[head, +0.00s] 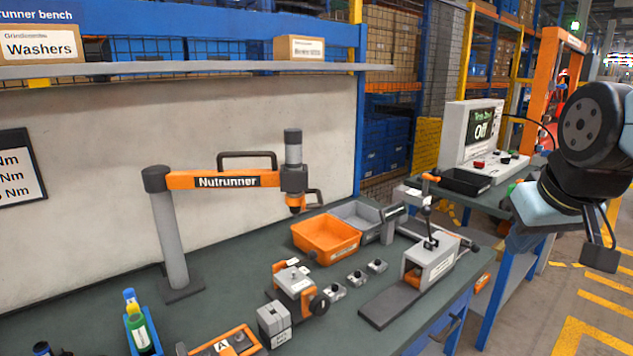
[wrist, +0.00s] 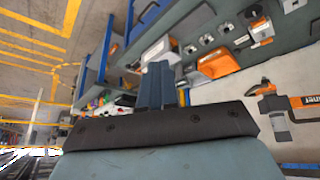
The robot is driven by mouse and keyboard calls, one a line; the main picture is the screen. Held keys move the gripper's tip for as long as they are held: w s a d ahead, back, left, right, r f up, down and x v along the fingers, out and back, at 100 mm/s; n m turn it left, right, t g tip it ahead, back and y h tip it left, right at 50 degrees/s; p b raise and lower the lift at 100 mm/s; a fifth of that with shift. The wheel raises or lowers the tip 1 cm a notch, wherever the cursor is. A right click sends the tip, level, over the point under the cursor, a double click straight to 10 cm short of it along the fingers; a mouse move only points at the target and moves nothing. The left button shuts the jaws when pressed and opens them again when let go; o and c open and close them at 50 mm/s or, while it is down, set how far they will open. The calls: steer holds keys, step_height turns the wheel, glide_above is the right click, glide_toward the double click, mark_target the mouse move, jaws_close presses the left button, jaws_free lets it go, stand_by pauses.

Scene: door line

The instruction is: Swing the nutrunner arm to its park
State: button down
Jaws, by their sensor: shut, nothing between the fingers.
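The nutrunner arm (head: 225,180) is an orange beam labelled "Nutrunner" on a grey post (head: 170,230) at the back left of the bench. A dark looped handle (head: 247,154) stands on top of the beam. The grey tool head (head: 293,172) hangs at its right end, left of and above the orange bin. Part of the nutrunner arm also shows at the right edge of the wrist view (wrist: 298,102). My gripper (wrist: 157,84) is shut and empty, well away from the nutrunner arm. I cannot make out a marked park.
The bench (head: 215,300) holds an orange bin (head: 325,238), a grey bin (head: 357,216), an orange vise-like fixture (head: 295,288) and a grey lever press (head: 430,262). A shelf (head: 200,68) runs above the wall.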

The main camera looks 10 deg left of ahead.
steer(key=w+a+r+n+y, duration=0.2)
steer(key=w+a+n, duration=0.4)
steer(key=a, duration=0.4)
steer(key=w+a+r+n+g+y, duration=0.1)
steer(key=w+a+n+y, duration=0.1)
steer(key=w+a+n, duration=0.6)
steer(key=w+a+r+n+y, duration=0.1)
steer(key=w+a+r+n, duration=0.2)
steer(key=a, duration=0.9)
steer(key=w+a+f, duration=0.6)
steer(key=w+f, duration=0.2)
steer(key=f, duration=0.1)
steer(key=shift+w+a, duration=0.15)
steer(key=shift+w, duration=0.1)
steer(key=shift+a, duration=0.1)
